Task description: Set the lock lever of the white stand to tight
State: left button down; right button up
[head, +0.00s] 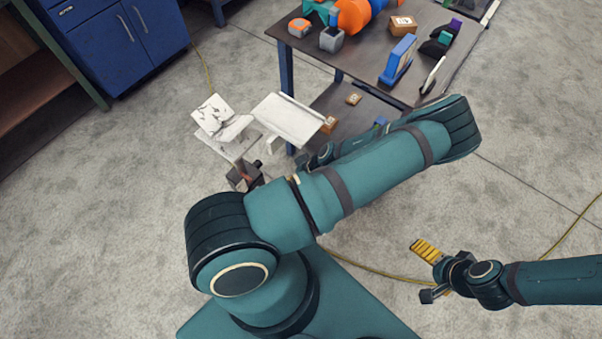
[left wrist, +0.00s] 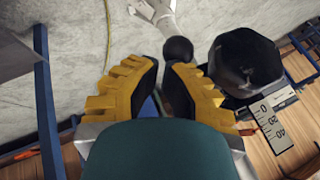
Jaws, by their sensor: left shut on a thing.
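The white stand (head: 220,120) is left of centre in the head view, with pale plates on top and a dark block (head: 241,176) low beside it. In the left wrist view, a small part of what looks like the stand (left wrist: 158,12) shows at the top. My left gripper (left wrist: 163,74) is closed in on the black ball-ended lock lever (left wrist: 178,50), which stands between its yellow fingers.
A big black faceted knob (left wrist: 242,62) is close to the right of my left fingers, above a printed scale (left wrist: 275,128). A dark workbench (head: 345,62) with tools and boxes stands behind. Blue cabinets (head: 125,35) are at upper left. The left floor is clear.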

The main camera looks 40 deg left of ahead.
pick_arm(q)
jog(key=shift+s+a+f+b, duration=0.15)
jog(key=shift+f+b, duration=0.15)
jog(key=shift+f, duration=0.3)
pick_arm(e)
jog(key=shift+w+f, duration=0.35)
